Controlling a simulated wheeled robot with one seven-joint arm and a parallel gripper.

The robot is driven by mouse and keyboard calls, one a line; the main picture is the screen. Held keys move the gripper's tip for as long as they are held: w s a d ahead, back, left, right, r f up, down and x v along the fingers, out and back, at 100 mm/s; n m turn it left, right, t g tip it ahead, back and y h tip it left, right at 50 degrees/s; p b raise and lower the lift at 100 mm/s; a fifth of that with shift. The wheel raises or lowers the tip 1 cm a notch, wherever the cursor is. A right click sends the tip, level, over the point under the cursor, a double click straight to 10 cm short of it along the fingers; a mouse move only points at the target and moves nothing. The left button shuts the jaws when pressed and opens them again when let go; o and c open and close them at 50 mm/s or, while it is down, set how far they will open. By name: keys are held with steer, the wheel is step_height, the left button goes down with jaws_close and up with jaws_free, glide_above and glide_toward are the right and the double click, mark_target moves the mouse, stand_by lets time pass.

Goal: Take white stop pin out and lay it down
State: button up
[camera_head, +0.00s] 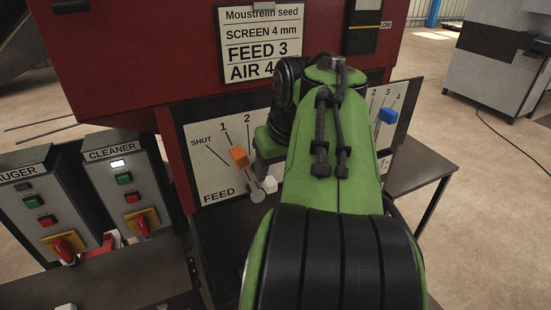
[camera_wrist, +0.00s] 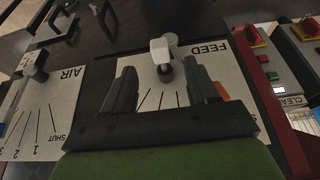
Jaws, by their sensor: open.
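The white stop pin (camera_head: 268,184) sits at the FEED plate (camera_head: 215,172), beside the grey hub of the feed lever. In the wrist view the pin's white head (camera_wrist: 159,48) stands out from the plate. The feed lever's orange handle (camera_head: 239,156) stands near marks 1 and 2; it also shows in the wrist view (camera_wrist: 222,91), partly behind a finger. My gripper (camera_wrist: 159,68) is open and empty. Its fingers point toward the pin, which appears between and just beyond the fingertips. In the head view my green arm hides the gripper.
The AIR lever's blue handle (camera_head: 387,115) is right of my arm. AUGER (camera_head: 35,210) and CLEANER (camera_head: 125,185) control boxes stand at the left. A dark bench (camera_head: 100,285) lies in front of them. A sign card (camera_head: 262,45) hangs on the red machine (camera_head: 150,65).

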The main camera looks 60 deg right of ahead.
mark_target(272, 183)
steer(key=b+x, duration=0.1)
steer(key=x, duration=0.5)
steer(key=shift+r, duration=0.1)
jaws_close()
stand_by(0.3)
